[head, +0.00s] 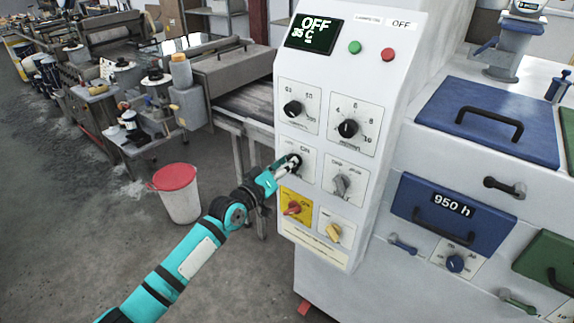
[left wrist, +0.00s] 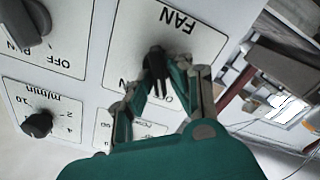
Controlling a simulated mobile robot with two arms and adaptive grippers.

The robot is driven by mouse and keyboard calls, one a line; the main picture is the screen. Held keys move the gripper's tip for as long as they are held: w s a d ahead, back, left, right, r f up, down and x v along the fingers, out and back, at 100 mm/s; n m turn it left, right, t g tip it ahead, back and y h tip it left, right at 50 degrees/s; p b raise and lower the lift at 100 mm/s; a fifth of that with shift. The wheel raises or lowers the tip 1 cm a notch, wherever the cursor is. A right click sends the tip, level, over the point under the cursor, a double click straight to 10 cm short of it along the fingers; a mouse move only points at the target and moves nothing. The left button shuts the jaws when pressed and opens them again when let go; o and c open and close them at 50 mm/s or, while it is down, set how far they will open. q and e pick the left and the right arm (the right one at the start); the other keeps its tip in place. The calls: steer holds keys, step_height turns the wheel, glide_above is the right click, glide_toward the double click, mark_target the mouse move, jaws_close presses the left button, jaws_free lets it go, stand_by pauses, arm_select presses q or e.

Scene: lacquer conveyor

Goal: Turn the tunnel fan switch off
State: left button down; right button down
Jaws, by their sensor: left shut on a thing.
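The fan switch (head: 297,160) is a black knob on a white plate in the left column of the control panel (head: 377,95). In the left wrist view the knob (left wrist: 156,65) sits on the plate marked FAN, which shows upside down. My left gripper (head: 286,167) reaches up to this plate from the lower left. In the left wrist view its two fingers (left wrist: 162,80) are closed around the knob, one on each side. The fingers partly cover the plate, and the knob's exact pointing direction is hard to read. My right gripper is not in view.
A grey knob (head: 341,186), a red knob (head: 293,208) and a yellow knob (head: 334,233) are close by. Two black dials (head: 348,128) are above. The display (head: 314,33) reads OFF, 35 C. A red-lidded bin (head: 178,195) stands on the floor.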

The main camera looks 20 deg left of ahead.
arm_select(q)
steer(key=c, duration=1.3)
jaws_free()
steer(key=shift+c, duration=0.2)
steer(key=v, duration=1.2)
